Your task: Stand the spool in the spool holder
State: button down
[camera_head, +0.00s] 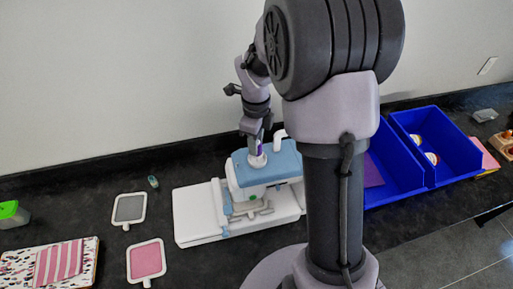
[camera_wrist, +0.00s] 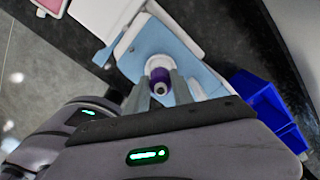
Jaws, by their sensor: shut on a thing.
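The purple spool (camera_head: 260,147) is between the fingers of my gripper (camera_head: 256,141), above the blue top of a white sewing machine (camera_head: 283,160). In the wrist view the spool (camera_wrist: 160,77) shows end-on, with my gripper (camera_wrist: 160,88) shut on it. A white round holder (camera_head: 257,161) is on the blue top, directly below the spool; its rim also shows around the spool's far end in the wrist view (camera_wrist: 157,61). The spool looks roughly upright. I cannot tell whether its lower end is inside the holder or just above it.
A white spout-like part (camera_head: 279,139) rises from the machine close to my gripper. Blue bins (camera_head: 437,128) stand to the right. A grey patch (camera_head: 130,208), a pink patch (camera_head: 147,260) and a small green-grey item (camera_head: 153,181) lie to the left. A wall runs behind.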

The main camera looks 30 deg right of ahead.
notch_tip(320, 180, down, 2)
jog(key=shift+s+f, duration=0.1)
jog(key=shift+f, duration=0.15)
jog(key=shift+w+f, duration=0.2)
jog(key=shift+f, duration=0.05)
jog(key=shift+s+f, duration=0.1)
jog(key=shift+s, duration=0.05)
jog(key=shift+f+b, duration=0.25)
jog(key=shift+b, duration=0.25)
jog(key=c, duration=1.1)
grip_release()
jog(key=shift+r, duration=0.1)
